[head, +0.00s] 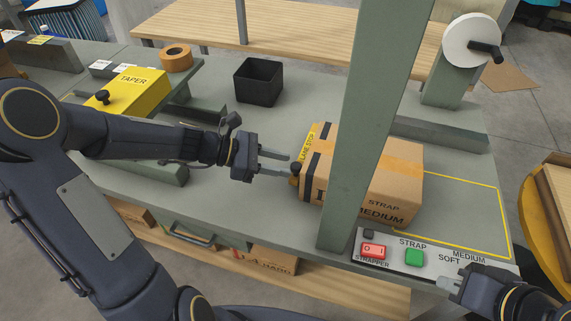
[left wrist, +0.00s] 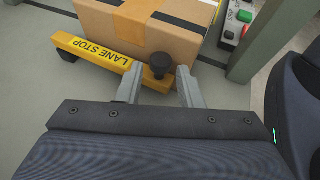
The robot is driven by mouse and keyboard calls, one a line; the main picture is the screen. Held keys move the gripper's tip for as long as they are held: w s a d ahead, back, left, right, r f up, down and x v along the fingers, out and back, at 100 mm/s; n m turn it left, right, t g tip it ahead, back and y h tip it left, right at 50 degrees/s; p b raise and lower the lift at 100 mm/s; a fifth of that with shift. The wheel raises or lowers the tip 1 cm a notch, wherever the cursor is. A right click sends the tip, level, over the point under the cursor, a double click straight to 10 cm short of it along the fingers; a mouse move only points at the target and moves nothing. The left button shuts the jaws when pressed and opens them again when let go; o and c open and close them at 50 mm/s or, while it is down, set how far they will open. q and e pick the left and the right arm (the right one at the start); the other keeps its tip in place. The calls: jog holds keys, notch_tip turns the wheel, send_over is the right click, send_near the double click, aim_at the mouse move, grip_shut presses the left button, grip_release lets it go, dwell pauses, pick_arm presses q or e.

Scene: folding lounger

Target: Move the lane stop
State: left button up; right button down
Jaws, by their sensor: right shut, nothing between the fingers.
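The lane stop (head: 307,147) is a yellow bar with a black knob (head: 296,169). It stands against the near-left face of a strapped cardboard box (head: 385,165). In the left wrist view, the lane stop (left wrist: 95,50) lies across the bench with its knob (left wrist: 160,65) at the right end. My left gripper (head: 289,164) is open, its fingertips at either side of the knob; I cannot tell if they touch it. Its fingers show in the left wrist view (left wrist: 157,80). My right gripper (head: 447,284) is shut and empty by the control panel (head: 435,253).
A green post (head: 365,110) rises in front of the box. A yellow taper (head: 130,90), a tape roll (head: 176,58) and a black bin (head: 259,82) are on the bench's left part. Bare bench with a yellow outline (head: 465,205) lies right of the box.

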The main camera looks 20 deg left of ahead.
pick_arm(q)
jog(key=shift+x, duration=0.85)
grip_shut()
jog(key=shift+a, duration=0.1)
